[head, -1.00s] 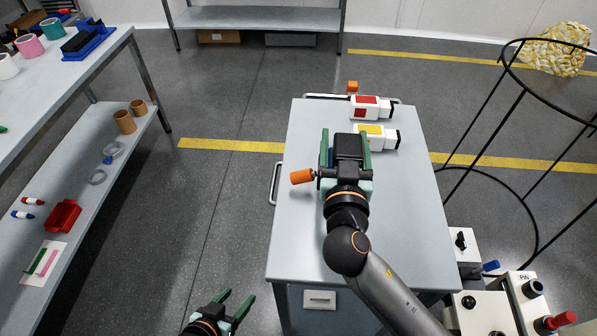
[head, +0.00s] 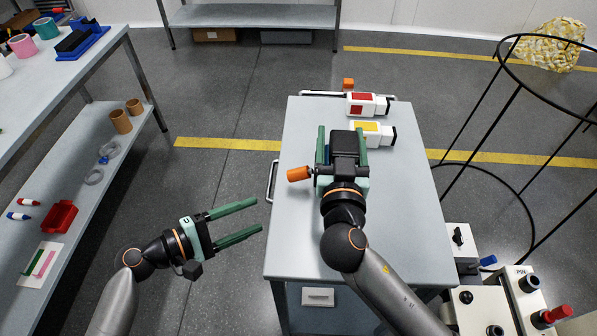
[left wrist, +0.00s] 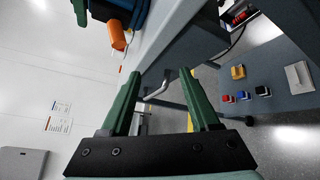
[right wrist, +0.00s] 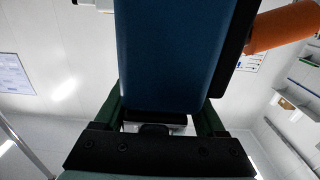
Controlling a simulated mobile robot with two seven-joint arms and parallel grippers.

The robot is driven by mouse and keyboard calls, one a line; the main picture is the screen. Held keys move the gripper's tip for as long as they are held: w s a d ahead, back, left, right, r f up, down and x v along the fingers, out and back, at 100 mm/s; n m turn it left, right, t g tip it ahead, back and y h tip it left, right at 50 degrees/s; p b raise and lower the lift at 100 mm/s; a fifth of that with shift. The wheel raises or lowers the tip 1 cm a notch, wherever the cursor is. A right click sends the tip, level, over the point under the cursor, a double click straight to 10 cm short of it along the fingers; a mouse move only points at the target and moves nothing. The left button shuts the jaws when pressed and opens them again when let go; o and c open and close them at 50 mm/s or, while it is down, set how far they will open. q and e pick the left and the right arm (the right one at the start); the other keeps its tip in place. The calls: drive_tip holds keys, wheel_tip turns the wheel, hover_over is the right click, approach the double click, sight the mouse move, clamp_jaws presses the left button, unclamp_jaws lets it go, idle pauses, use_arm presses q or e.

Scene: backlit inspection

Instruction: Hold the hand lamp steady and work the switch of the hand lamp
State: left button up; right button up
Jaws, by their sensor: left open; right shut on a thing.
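The hand lamp appears to be the boxy body, dark on top in the head view (head: 346,143) and blue in the right wrist view (right wrist: 175,50). My right gripper (head: 342,134) is shut on it above the grey cabinet top. An orange cylinder (head: 299,174) juts from its left side; it also shows in the left wrist view (left wrist: 117,32) and right wrist view (right wrist: 283,28). I cannot make out a separate switch. My left gripper (head: 258,215) is open and empty, left of the cabinet and apart from the lamp, fingers pointing right.
Two white containers, one red-marked (head: 368,104) and one yellow-marked (head: 372,133), lie beyond my right gripper. The cabinet top (head: 400,230) is otherwise clear. A handle (head: 272,181) projects from its left side. Shelving (head: 90,165) stands left; a black wire frame (head: 497,110) and control boxes (head: 487,300) stand right.

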sight(290, 178)
use_arm(q)
wheel_tip(290, 178, up, 6)
drive_tip(key=n+h, duration=0.1)
drive_tip(key=h, duration=0.2)
drive_tip(key=x, duration=1.2)
drive_tip(key=shift+w+a+f, duration=0.1)
drive_tip(key=shift+w+f, duration=0.05)
drive_tip(key=shift+w, duration=0.25)
clamp_jaws()
